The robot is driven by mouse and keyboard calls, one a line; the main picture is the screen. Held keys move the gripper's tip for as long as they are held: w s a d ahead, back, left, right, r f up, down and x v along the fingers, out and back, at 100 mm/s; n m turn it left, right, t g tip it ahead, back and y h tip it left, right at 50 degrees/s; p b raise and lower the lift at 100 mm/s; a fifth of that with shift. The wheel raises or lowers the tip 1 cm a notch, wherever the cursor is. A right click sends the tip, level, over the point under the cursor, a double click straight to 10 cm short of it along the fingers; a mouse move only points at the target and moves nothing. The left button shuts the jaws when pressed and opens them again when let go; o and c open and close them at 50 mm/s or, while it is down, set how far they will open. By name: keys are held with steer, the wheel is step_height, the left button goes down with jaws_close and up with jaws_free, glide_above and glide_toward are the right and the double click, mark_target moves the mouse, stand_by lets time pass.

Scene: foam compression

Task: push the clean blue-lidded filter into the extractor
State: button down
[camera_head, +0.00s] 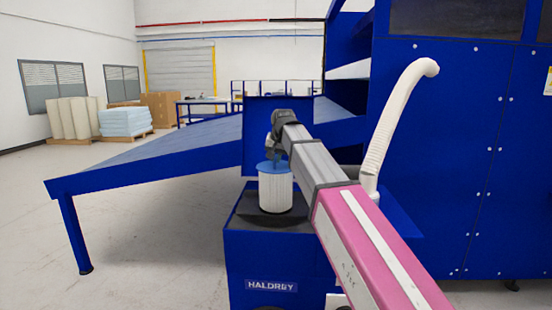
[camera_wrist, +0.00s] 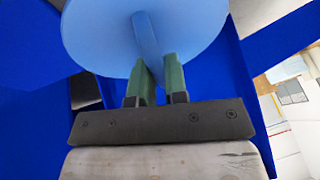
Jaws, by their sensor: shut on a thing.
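The filter (camera_head: 275,190) is a white pleated cylinder with a blue lid (camera_head: 266,166). In the head view it is upright, just over the dark top of the blue extractor (camera_head: 262,255), which carries a HALDREY label. I cannot tell whether its base touches the extractor. My gripper (camera_head: 275,154) is above the lid. In the wrist view the green fingers of my gripper (camera_wrist: 159,75) are shut on the upright rib of the blue lid (camera_wrist: 105,35). The filter body is hidden below the lid there.
The extractor's raised blue lid panel (camera_head: 262,110) stands behind the filter. A sloping blue table (camera_head: 150,155) lies to the left. A tall blue machine (camera_head: 450,150) and a white hose (camera_head: 385,130) are close on the right. Open floor is at the front left.

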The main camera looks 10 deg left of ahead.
mark_target(276, 196)
stand_by(0.3)
steer(key=shift+f, duration=4.5)
steer(key=shift+f, duration=0.15)
steer(key=shift+f, duration=2.9)
steer(key=shift+f, duration=1)
steer(key=c, duration=1.1)
jaws_free()
steer(key=shift+r, duration=0.1)
